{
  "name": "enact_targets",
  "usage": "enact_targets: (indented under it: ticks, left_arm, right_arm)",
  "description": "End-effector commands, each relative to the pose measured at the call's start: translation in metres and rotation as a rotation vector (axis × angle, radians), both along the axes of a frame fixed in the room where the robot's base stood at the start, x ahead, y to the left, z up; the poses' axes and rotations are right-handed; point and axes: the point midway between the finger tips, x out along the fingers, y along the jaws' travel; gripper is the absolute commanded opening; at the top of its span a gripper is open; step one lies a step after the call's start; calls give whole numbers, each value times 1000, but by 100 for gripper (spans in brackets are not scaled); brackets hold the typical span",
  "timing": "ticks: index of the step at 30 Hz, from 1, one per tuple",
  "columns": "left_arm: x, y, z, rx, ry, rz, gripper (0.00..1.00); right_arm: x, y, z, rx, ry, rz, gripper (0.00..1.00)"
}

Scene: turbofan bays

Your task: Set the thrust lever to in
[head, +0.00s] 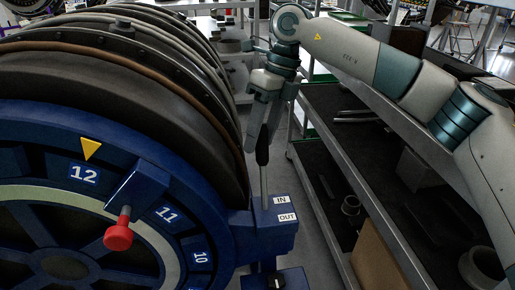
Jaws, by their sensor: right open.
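The thrust lever (263,157) has a black grip on a thin metal shaft. It stands nearly upright from a blue block (262,243) on the side of the engine. The block carries an IN label (281,200) at the back and an OUT label (287,217) in front. The shaft enters the block beside the IN label, but its exact setting is hard to tell. My right gripper (263,136) points down from above, open, with its fingers at the top of the black grip. Whether they touch the grip is unclear. My left gripper is not in view.
A blue numbered ring (130,140) with a yellow pointer (90,148) and a red knob (118,236) fills the left. A dark shelf rack (345,150) with parts stands close on the right, under my right arm.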

Motion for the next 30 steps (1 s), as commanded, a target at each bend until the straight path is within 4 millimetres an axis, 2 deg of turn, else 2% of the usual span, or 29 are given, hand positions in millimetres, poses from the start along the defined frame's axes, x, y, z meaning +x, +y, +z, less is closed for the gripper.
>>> enact_targets:
  ticks: [9,18,24,30]
  left_arm:
    - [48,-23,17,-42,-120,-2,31]
    - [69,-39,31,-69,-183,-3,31]
    - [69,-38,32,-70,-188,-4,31]
    - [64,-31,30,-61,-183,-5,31]
  right_arm:
    - [10,-15,61,2,-4,-3,43]
    - [17,-28,113,2,-2,-2,43]
    - [19,-33,128,1,-1,-1,43]
    - [19,-34,131,1,-1,0,43]
